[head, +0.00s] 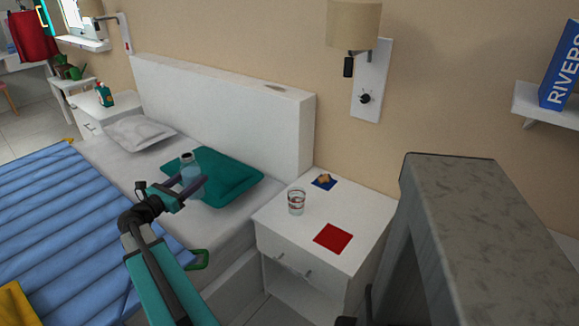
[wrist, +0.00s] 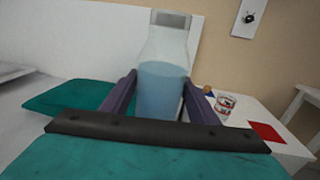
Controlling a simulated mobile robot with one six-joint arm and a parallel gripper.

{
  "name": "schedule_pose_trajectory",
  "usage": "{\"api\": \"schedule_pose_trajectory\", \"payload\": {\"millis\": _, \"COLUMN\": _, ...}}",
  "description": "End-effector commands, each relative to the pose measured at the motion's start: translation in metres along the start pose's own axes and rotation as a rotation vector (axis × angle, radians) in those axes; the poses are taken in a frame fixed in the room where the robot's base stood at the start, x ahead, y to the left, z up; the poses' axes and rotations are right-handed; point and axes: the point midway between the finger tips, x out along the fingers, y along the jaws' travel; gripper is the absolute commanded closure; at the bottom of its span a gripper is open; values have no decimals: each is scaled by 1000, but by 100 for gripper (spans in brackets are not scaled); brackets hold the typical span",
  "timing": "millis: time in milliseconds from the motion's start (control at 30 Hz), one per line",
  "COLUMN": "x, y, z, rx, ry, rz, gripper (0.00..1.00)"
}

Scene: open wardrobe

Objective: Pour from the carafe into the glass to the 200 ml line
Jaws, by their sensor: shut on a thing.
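My gripper (head: 189,187) is shut on the carafe (head: 191,172), a clear bottle-shaped vessel with a dark top. It holds the carafe upright in the air, in front of the teal pillow in the head view. In the wrist view the carafe (wrist: 163,75) stands between the two purple fingers, with bluish liquid in its lower part. The glass (head: 297,202) stands on the white nightstand (head: 335,213), to the right of the gripper and apart from it. It has red markings and also shows in the wrist view (wrist: 224,106). Its liquid level is too small to tell.
A red square (head: 334,238) lies on the nightstand before the glass, and a blue square (head: 324,182) with a small brown thing on it lies behind. A wall lamp (head: 354,25) hangs above. A tall grey-topped piece (head: 480,210) stands at the right.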

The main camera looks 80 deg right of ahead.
Motion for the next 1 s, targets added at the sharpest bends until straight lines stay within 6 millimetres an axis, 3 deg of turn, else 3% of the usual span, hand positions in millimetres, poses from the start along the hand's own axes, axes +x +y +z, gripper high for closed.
{"api": "schedule_pose_trajectory", "payload": {"millis": 100, "x": 34, "y": -22, "z": 1, "rx": 0, "ry": -3, "rz": -56, "gripper": 86}}
{"api": "schedule_pose_trajectory", "payload": {"millis": 500, "x": 130, "y": -103, "z": 2, "rx": -1, "ry": -3, "rz": -228, "gripper": 86}}
{"api": "schedule_pose_trajectory", "payload": {"millis": 800, "x": 192, "y": -175, "z": 4, "rx": 0, "ry": -4, "rz": -356, "gripper": 86}}
{"api": "schedule_pose_trajectory", "payload": {"millis": 1000, "x": 224, "y": -221, "z": 4, "rx": 0, "ry": -4, "rz": -430, "gripper": 86}}
